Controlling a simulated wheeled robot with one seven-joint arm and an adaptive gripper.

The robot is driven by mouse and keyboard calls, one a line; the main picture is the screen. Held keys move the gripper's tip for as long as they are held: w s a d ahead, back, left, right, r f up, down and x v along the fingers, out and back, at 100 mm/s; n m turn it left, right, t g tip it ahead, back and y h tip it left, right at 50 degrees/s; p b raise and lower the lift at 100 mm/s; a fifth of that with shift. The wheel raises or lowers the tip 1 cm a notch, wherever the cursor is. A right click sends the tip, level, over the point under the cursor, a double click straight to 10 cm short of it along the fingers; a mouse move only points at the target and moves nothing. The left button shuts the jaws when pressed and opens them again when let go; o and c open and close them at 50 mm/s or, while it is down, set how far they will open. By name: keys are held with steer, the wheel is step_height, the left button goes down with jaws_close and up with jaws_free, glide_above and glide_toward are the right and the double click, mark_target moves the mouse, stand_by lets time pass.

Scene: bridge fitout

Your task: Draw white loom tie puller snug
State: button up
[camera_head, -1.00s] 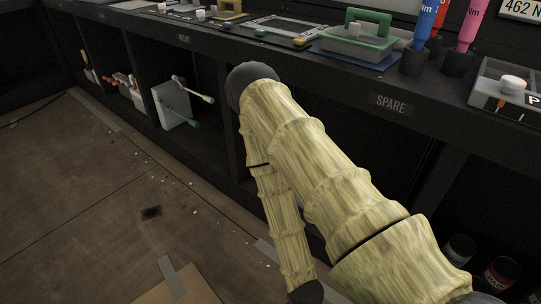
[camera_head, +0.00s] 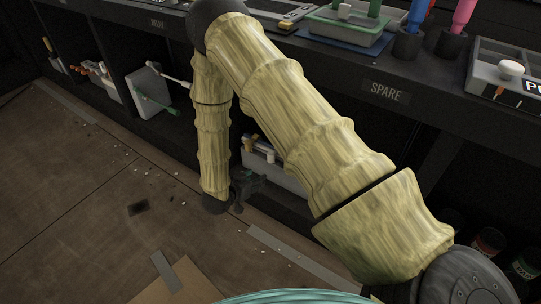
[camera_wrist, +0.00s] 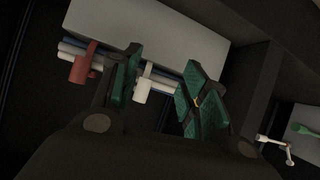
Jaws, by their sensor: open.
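In the wrist view a white puller (camera_wrist: 143,90) hangs from a bundle of blue and pale lines (camera_wrist: 72,47) along a grey box (camera_wrist: 150,28). My gripper (camera_wrist: 162,62) is open, with one green-padded finger on each side of the white puller. The puller is closer to the left finger; I cannot tell whether they touch. A red puller (camera_wrist: 85,66) hangs left of that finger. A small yellow piece shows at the right finger (camera_wrist: 197,100). In the head view my gripper (camera_head: 246,186) is low at the shelf opening, in front of the grey box (camera_head: 285,177).
The bay to the left holds a grey panel (camera_head: 147,92) with a white handle (camera_head: 176,81) and a green handle (camera_head: 156,104). A dark upright divider (camera_wrist: 250,90) stands right of my gripper. The shelf edge with the SPARE label (camera_head: 386,92) runs above. The floor at left is mostly clear.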

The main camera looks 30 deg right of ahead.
mark_target(271, 157)
step_height(271, 157, up, 6)
steer(key=w+m+g+h, duration=0.2)
steer(key=w+m+g, duration=0.1)
steer(key=m, duration=0.1)
steer(key=b+x, duration=0.1)
steer(key=x, duration=0.2)
steer(key=b+x, duration=0.1)
steer(key=x, duration=0.3)
steer(key=b+x, duration=0.1)
steer(key=x, duration=0.3)
steer(key=shift+s+d+r+b, duration=0.1)
steer(key=shift+d+r+b, duration=0.2)
steer(key=shift+r, duration=0.05)
jaws_close()
